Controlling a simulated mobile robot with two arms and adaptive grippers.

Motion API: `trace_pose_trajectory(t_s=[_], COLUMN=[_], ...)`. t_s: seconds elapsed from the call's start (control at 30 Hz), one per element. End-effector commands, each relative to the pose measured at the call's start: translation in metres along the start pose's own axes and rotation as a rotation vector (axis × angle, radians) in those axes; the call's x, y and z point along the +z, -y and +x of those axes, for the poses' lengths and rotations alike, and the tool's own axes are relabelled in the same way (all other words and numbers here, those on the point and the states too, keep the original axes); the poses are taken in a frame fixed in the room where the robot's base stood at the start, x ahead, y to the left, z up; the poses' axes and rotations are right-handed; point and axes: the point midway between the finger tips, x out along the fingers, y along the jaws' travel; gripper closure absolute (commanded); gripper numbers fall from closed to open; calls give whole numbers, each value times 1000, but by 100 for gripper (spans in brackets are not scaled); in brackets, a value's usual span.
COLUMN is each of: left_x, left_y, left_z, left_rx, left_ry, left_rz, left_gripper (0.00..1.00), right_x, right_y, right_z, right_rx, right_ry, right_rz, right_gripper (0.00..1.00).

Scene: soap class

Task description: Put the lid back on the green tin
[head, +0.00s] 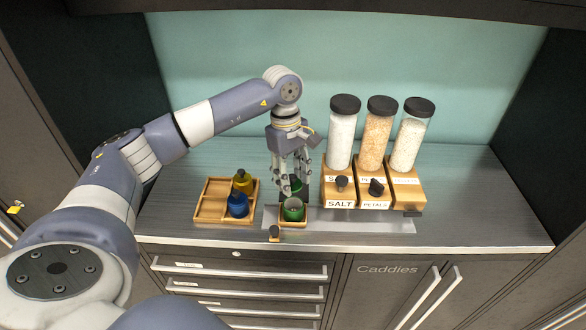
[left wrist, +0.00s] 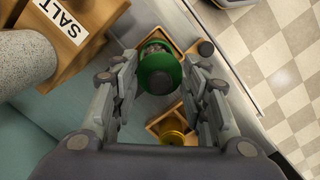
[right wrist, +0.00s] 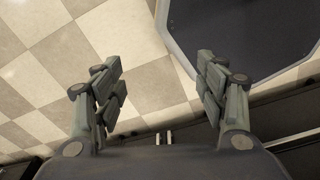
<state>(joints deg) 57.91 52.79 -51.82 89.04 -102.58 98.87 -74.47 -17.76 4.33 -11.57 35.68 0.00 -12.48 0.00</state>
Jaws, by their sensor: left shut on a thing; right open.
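The green tin (head: 293,211) stands open in a small wooden tray near the counter's front edge, with contents showing inside. My left gripper (head: 292,188) is shut on the green lid (head: 297,183), just behind and above the tin. In the left wrist view the lid (left wrist: 161,73), with its dark knob, lies between the fingers (left wrist: 160,80). The tin's open mouth (left wrist: 154,47) shows partly past the lid, so the lid is off to one side of it. My right gripper (right wrist: 160,90) is open and empty, over the floor.
A wooden tray (head: 211,202) at left holds a blue tin (head: 238,205) and a yellow tin (head: 242,181). Wooden dispensers with tall jars (head: 342,135) stand at right, one marked SALT. A small dark-topped block (head: 274,232) sits at the front edge.

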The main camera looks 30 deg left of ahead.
Motion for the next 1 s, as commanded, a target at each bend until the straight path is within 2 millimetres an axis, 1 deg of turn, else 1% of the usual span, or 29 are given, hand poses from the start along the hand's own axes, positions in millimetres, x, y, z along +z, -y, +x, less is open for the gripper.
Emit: trace_pose_trajectory(t_s=[0.03, 0.1, 0.27, 0.43, 0.6, 0.7, 0.83, 1.0], left_x=[0, -1, -2, -3, -5, -7, -8, -8], left_y=[0, 0, 0, 0, 1, 0, 0, 0], left_z=[2, 4, 14, 28, 45, 56, 63, 64], left_rx=[-1, -1, -3, -2, -2, -1, -1, -1], left_ry=[0, 0, 0, 1, 0, 0, 0, 0], left_rz=[0, 0, 0, 0, 0, 0, 0, 0], left_gripper=[76, 76, 76, 76, 76, 76, 76, 76], right_x=[-8, -13, -16, -12, -4, 2, 3, 2], right_y=[-2, -3, -4, -7, -8, -7, -7, -7], right_z=[0, 2, 7, 14, 22, 33, 39, 40], right_rx=[2, 3, 5, 9, 10, 9, 9, 9], right_ry=[-12, -19, -22, -15, -3, 3, 5, 2], right_rz=[0, 0, 0, 1, 0, 0, 0, 0], right_gripper=[34, 34, 34, 34, 34, 34, 34, 34])
